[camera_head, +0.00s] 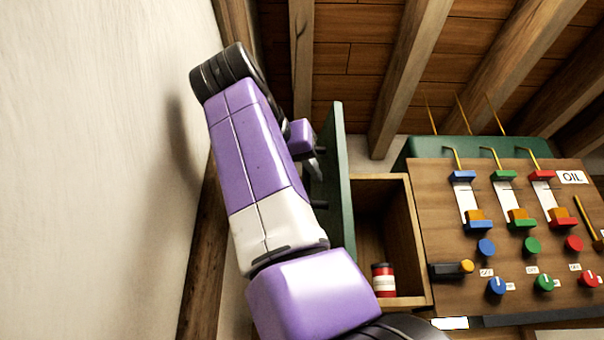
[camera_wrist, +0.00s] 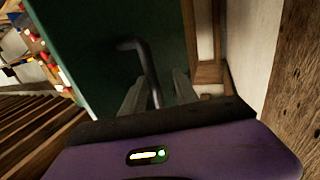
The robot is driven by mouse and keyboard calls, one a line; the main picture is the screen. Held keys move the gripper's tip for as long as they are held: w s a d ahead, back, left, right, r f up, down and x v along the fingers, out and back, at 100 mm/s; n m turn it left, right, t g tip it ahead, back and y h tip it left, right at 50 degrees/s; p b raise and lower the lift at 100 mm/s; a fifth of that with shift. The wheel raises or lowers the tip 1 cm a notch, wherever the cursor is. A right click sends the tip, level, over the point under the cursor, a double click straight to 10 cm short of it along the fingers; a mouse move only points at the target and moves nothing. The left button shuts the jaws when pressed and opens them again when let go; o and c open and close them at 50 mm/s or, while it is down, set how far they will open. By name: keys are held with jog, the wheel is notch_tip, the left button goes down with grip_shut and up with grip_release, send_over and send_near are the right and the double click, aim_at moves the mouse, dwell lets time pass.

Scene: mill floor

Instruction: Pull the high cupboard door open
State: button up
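The green cupboard door (camera_head: 338,190) stands swung out from the cupboard (camera_head: 415,230), seen nearly edge-on in the head view. Its inner side faces the open compartment. In the wrist view the door's outer face (camera_wrist: 90,60) fills the middle left, with a dark bar handle (camera_wrist: 150,72) on it. My gripper (camera_head: 316,168) is on the door's left side, by the handle. In the wrist view my gripper's fingers (camera_wrist: 157,92) lie on either side of the handle bar, with gaps showing; it looks open. My arm hides the door's lower part in the head view.
A red and white can (camera_head: 383,280) stands inside the cupboard. To the right is a wooden panel (camera_head: 450,215) with coloured sliders, knobs and an OIL label. A plaster wall (camera_head: 100,150) runs close along the left of my arm. Wooden beams (camera_head: 410,75) cross above.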

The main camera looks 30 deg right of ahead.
jog(key=b+v, duration=0.2)
jog(key=v, duration=0.6)
jog(key=shift+d, duration=0.1)
dwell(0.4)
